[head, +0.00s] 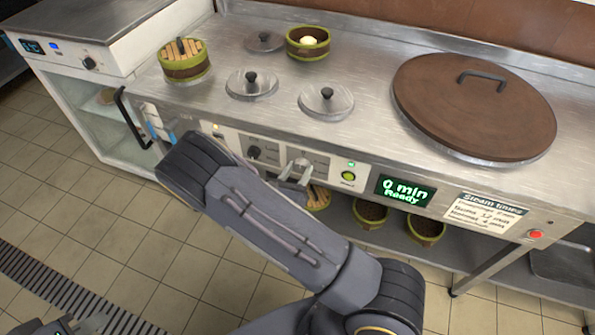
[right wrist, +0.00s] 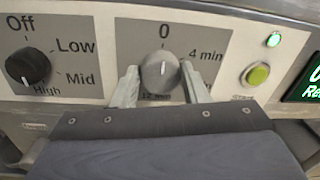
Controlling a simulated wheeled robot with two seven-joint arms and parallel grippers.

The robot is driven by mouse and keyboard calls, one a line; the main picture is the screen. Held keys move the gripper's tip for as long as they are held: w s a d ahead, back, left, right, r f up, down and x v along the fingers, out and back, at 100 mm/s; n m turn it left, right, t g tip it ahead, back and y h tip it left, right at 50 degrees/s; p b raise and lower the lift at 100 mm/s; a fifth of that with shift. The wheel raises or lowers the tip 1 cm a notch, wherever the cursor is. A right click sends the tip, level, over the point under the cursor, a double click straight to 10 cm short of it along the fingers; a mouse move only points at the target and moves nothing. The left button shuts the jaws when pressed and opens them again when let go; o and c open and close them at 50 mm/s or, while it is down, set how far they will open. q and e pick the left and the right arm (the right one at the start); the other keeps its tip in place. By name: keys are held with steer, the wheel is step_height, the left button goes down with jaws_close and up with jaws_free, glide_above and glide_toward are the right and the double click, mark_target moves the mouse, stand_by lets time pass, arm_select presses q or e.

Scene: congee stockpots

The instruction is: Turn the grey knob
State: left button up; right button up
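The grey knob (right wrist: 160,72) is on the steamer's front panel. In the right wrist view its white mark points up at 0, with 4 min to the right and a partly covered 12 below. My right gripper (right wrist: 160,85) has one finger on each side of the knob, with what look like narrow gaps between. In the head view my right gripper (head: 293,175) is at the panel and partly covers the knob. A small part of my left gripper (head: 88,324) shows at the bottom left edge; its fingers cannot be made out.
A black heat knob (right wrist: 27,67) is left of the grey knob, pointing near High. A green button (right wrist: 257,74) and the display (head: 405,191) reading "0 min Ready" are to the right. Lidded wells, bamboo steamers and a large brown lid (head: 470,110) are on the counter above.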

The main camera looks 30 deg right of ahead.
steer(key=shift+c, duration=0.7)
steer(key=shift+m, duration=0.4)
steer(key=m+b, duration=0.2)
steer(key=m, duration=0.2)
steer(key=shift+f+m+b, duration=0.1)
steer(key=shift+m+b, duration=0.2)
steer(key=shift+b, duration=0.05)
steer(key=m+b, duration=0.3)
steer(key=m, duration=0.1)
steer(key=shift+s+d+f+y, duration=0.1)
steer(key=shift+s+y, duration=0.05)
steer(key=shift+y, duration=0.15)
steer(key=m+b, duration=0.4)
steer(key=b, duration=0.1)
steer(key=m+b, duration=0.3)
steer(key=b, duration=0.2)
steer(key=m+y+b, duration=0.1)
steer(key=m+b, duration=0.3)
steer(key=b, duration=0.2)
steer(key=shift+s+d+f+m+t, duration=0.1)
steer(key=shift+f+m+t, duration=0.2)
steer(key=shift+t, duration=0.1)
steer(key=shift+r+m+b, duration=0.3)
steer(key=shift+m+b, duration=0.6)
steer(key=shift+b, duration=0.5)
